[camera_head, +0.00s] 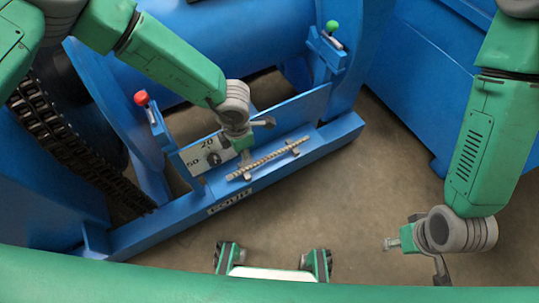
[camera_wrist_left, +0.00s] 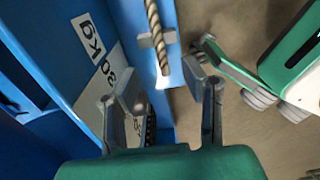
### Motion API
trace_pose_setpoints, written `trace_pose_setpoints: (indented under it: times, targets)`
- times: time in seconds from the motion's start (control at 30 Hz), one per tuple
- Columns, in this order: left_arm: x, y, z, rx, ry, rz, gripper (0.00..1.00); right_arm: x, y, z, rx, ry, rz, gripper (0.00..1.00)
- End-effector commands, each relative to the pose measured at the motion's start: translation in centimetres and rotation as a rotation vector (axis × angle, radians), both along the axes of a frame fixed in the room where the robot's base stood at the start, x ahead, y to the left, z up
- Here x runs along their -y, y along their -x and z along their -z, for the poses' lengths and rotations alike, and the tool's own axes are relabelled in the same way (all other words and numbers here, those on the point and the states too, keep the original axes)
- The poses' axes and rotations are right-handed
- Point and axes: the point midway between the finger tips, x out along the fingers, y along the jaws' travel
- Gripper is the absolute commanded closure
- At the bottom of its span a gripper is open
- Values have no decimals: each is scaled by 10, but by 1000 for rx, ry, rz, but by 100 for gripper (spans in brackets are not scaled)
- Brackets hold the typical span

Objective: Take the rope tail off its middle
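The rope tail (camera_head: 268,158) is a thin, pale, twisted length lying across two small supports on the blue ledge (camera_head: 322,137). My left gripper (camera_head: 241,158) is over the rope's left part. Its fingers (camera_wrist_left: 168,90) are apart, one on each side of the rope's end, and do not close on it. My right gripper (camera_head: 415,260) is at the lower right, apart from the rope, its fingers spread and empty.
A blue upright plate with a white scale label (camera_head: 203,154) stands right behind the rope. A red-knobbed lever (camera_head: 142,98) and a green-knobbed lever (camera_head: 332,27) flank it. A dark chain (camera_head: 45,120) runs at left. Bare floor (camera_head: 340,200) lies in front.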

Motion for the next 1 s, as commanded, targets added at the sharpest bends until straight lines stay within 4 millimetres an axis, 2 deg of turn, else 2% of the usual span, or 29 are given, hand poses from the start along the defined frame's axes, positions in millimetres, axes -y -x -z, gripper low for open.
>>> trace_pose_setpoints:
  times: [0.03, 0.13, 0.47, 0.7, 0.8, 1.0]
  targets:
    - [1, 0, 14, 0, 0, 1, 62, 0, 0, 7, 0, 0, 1, 60]
    - [-1, 0, 31, 0, 1, 1, 62, 1, 0, 12, 0, 1, 1, 60]
    - [-3, 0, 53, 1, 4, 3, 62, 0, 0, 20, 1, 0, 1, 60]
    - [-4, 0, 90, 0, -1, 5, 62, 0, 0, 39, 1, 0, 1, 60]
    - [-4, -2, 97, 2, 0, 5, 62, 0, 0, 42, 1, 0, 1, 60]
    - [-4, -2, 96, 3, 2, 5, 62, 1, 0, 40, 1, 1, 1, 60]
